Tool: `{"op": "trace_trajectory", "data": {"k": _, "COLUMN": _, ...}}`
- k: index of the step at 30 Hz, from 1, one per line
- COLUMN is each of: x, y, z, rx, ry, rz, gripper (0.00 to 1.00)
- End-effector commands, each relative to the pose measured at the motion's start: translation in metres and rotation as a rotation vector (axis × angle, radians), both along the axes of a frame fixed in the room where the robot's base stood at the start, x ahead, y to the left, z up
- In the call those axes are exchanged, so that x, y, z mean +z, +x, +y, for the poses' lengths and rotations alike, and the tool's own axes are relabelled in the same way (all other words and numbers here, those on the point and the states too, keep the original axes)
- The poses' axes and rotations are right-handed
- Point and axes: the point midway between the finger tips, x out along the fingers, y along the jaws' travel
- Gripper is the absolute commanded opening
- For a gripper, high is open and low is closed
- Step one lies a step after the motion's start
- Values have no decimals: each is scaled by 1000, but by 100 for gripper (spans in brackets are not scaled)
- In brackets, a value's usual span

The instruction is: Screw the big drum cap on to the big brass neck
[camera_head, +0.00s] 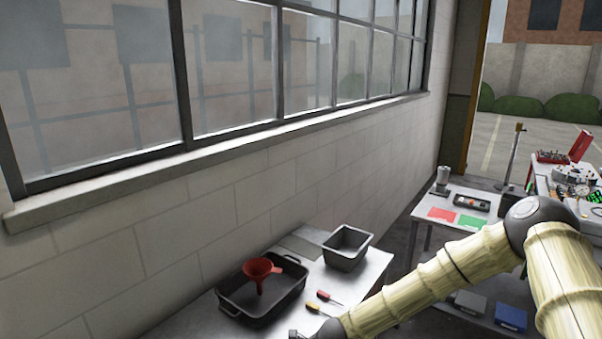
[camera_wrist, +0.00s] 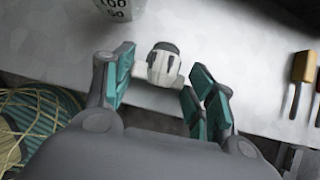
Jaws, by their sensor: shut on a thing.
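My gripper (camera_wrist: 163,82) has teal pads on both sides of a small white and grey ribbed piece (camera_wrist: 161,68), which looks like the big drum cap. It sits between the fingertips, over a pale table top. Small gaps seem to show beside it, so the contact is hard to make out. In the head view only a dark bit of my gripper's end shows at the bottom edge, and the cap is not seen there. I cannot make out the big brass neck in either view.
A black tray (camera_head: 232,302) with a red funnel (camera_head: 259,271) and a grey bin (camera_head: 346,249) stand on the near table. Two screwdrivers (camera_head: 325,297) lie beside them. A marked white cup (camera_wrist: 116,8) and a green-yellow coil (camera_wrist: 35,112) show in the wrist view. A second table (camera_head: 425,204) stands farther back.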

Motion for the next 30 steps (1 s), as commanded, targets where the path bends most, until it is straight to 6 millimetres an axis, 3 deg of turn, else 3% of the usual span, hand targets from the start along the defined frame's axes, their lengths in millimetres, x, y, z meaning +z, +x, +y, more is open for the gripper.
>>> {"op": "trace_trajectory", "data": {"k": 30, "x": 42, "y": 1, "z": 0, "rx": 0, "ry": 1, "rz": -2, "gripper": 31}}
